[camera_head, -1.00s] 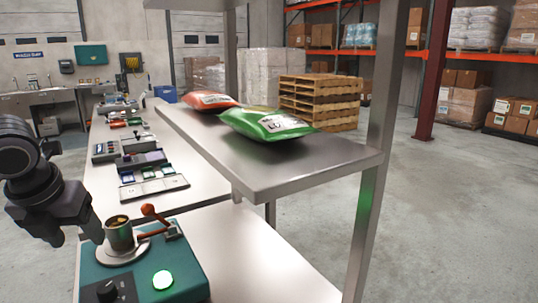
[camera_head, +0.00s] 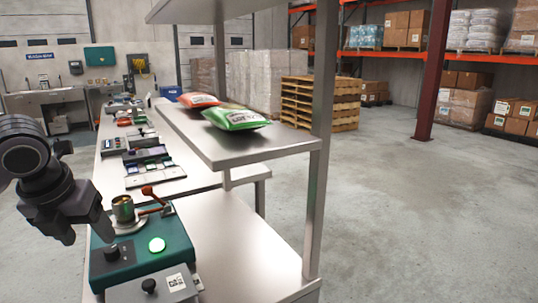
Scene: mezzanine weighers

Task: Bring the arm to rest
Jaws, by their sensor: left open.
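My left gripper (camera_head: 88,232) hangs at the left of the head view, at the end of my dark left arm (camera_head: 45,185). It is open, with nothing seen between its fingers. My right gripper is not in view.
A green bag (camera_head: 236,118) and an orange bag (camera_head: 198,100) lie on the metal shelf (camera_head: 225,150) above the bench (camera_head: 235,235). A shelf post (camera_head: 318,190) stands right of the bench. Pallets (camera_head: 320,100) stand behind. The concrete floor (camera_head: 430,220) at right is clear.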

